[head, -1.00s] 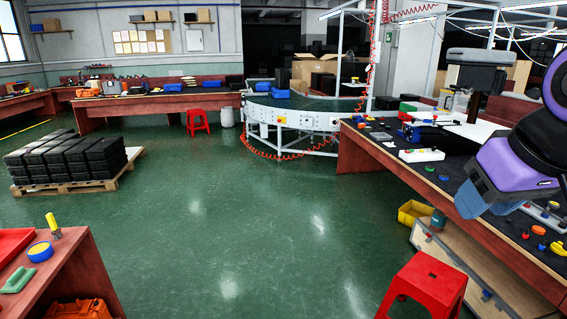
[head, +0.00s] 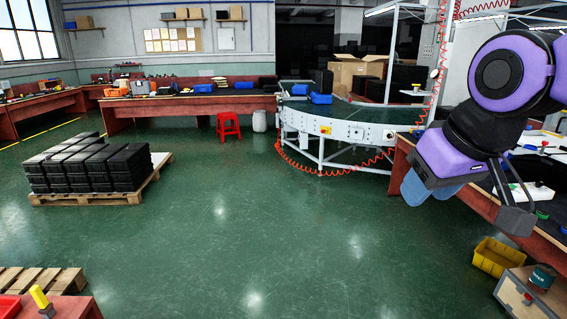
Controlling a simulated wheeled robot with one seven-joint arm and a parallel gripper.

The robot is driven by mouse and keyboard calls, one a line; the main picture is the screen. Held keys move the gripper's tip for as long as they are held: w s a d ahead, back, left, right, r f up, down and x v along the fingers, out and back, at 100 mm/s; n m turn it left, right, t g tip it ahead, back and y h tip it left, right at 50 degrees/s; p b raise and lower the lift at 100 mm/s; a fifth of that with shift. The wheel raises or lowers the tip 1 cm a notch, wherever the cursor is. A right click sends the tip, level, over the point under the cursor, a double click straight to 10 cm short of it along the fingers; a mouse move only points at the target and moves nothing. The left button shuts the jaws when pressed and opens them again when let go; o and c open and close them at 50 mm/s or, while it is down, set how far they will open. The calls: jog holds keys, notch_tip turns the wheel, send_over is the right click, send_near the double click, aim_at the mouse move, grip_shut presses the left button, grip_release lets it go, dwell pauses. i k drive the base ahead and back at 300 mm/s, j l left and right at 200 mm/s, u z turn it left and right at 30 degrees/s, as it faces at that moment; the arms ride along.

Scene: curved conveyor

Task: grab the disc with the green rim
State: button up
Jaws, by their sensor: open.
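I cannot make out a disc with a green rim for certain. A small green round thing (head: 541,214) lies on the workbench (head: 480,208) at the right; it is too small to tell whether it is that disc. My gripper (head: 500,200) hangs at the right, in front of the workbench, below the purple wrist. It is open, with nothing seen between its fingers. A dark grey finger shows to the right; the other is not clear. My arm and gripper hide part of the bench top.
A grey curved conveyor (head: 345,129) with a blue bin (head: 320,98) stands at back centre. A pallet (head: 150,185) of black crates is at left, a red stool (head: 228,126) behind. A yellow bin (head: 496,257) lies on the floor at right. The middle floor is clear.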

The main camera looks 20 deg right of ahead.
aim_at(540, 213)
jog(key=i+z, duration=0.3)
jog(key=i, duration=0.3)
jog(key=i+z, duration=0.3)
jog(key=i, duration=0.3)
jog(key=i+j+z, duration=0.3)
jog(key=i, duration=0.3)
jog(key=i+l+z, duration=0.25)
jog(key=i+z, duration=0.2)
jog(key=i, duration=0.15)
jog(key=i+z, duration=0.45)
jog(key=i, duration=0.15)
jog(key=i+j+z, duration=0.2)
jog(key=i+z, duration=0.2)
jog(key=i, duration=0.2)
jog(key=i+z, duration=0.15)
jog(key=i, duration=0.35)
